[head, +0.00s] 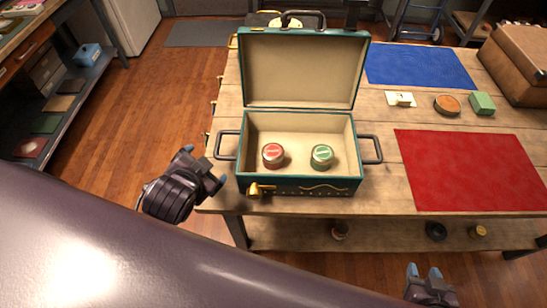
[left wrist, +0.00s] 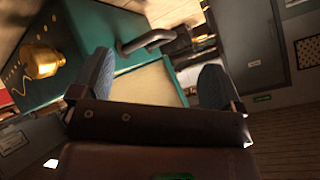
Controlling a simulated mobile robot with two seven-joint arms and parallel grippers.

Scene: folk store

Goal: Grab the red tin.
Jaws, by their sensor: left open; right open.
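The red tin (head: 273,155) stands in the left half of an open teal case (head: 310,187) with a cream lining. A green tin (head: 321,157) stands to its right in the same case. My left gripper (head: 203,167) is open and empty, left of the case near its left side handle (head: 226,145). In the left wrist view its two fingers (left wrist: 154,82) are apart, with the case's teal side (left wrist: 100,35) and brass latch (left wrist: 40,60) beyond them. The tins do not show there. My right gripper (head: 424,271) is open and empty at the lower right, in front of the table.
The case's raised lid (head: 302,68) stands behind the tins. On the wooden table (head: 385,195) lie a red mat (head: 472,170) and a blue mat (head: 418,66), with a round brown item (head: 447,104), a green block (head: 482,103) and a brown box (head: 518,62). A shelf unit stands far left.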

